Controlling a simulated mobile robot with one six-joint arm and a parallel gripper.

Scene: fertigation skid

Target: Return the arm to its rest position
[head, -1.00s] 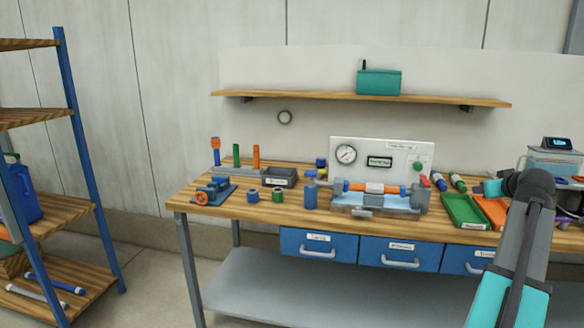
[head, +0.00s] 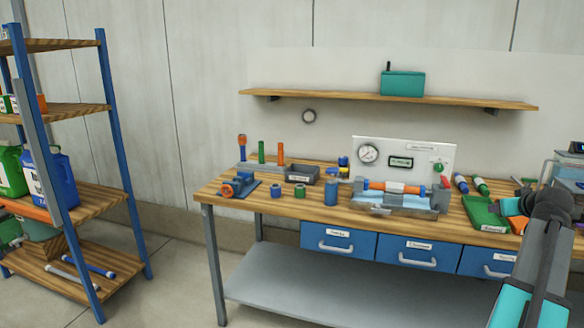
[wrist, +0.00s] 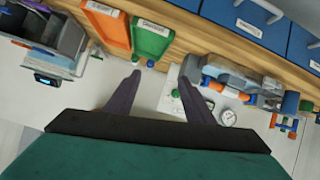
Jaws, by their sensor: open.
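My arm shows at the right edge in the head view, bent in front of the right part of the wooden workbench (head: 290,207); the fingers cannot be made out there. In the wrist view my gripper (wrist: 160,85) has its two dark fingers spread apart with nothing between them. Beyond the fingers are the green tray (wrist: 152,38), the orange tray (wrist: 106,24) and the white gauge panel (wrist: 172,92). The view is turned, with the blue drawers at the top.
A test rig with a gauge (head: 368,153) stands on the bench. A shelf (head: 330,96) above holds a teal box (head: 403,83). A blue-framed rack (head: 115,150) with jugs (head: 52,180) stands at left. Floor (head: 170,285) between rack and bench is clear.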

